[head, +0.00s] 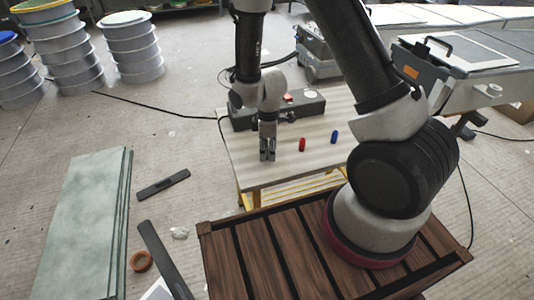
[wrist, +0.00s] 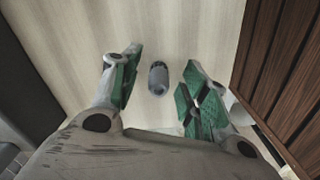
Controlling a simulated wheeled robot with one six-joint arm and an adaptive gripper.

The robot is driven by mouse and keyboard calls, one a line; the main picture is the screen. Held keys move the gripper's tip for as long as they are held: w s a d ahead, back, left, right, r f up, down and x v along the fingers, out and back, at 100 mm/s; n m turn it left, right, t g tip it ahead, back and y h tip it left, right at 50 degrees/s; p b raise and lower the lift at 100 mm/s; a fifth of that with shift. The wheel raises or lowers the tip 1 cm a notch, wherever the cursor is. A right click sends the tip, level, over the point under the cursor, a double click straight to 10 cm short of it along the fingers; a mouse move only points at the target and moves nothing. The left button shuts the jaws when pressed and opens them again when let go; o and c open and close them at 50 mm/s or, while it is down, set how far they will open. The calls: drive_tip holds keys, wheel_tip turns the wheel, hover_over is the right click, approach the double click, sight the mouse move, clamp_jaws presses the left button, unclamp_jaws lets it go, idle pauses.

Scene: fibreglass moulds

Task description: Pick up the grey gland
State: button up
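The grey gland (wrist: 158,78) is a small dark-grey and light-grey cylinder on the pale table top. In the wrist view it lies between the two green-padded fingers of my gripper (wrist: 156,92), with a gap on each side, touching neither. My gripper is open. In the head view my gripper (head: 267,154) points down over the left part of the table (head: 250,174), and the grey gland is not visible there, probably hidden behind the gripper.
A red gland (head: 302,144) and a blue gland (head: 334,137) stand to the right on the table. A dark box (head: 304,107) with a red part lies at the back. A brown slatted wooden surface (head: 262,262) is in front. The table's right side has free room.

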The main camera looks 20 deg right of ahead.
drive_tip(key=c, duration=0.8)
drive_tip(key=shift+r, duration=0.15)
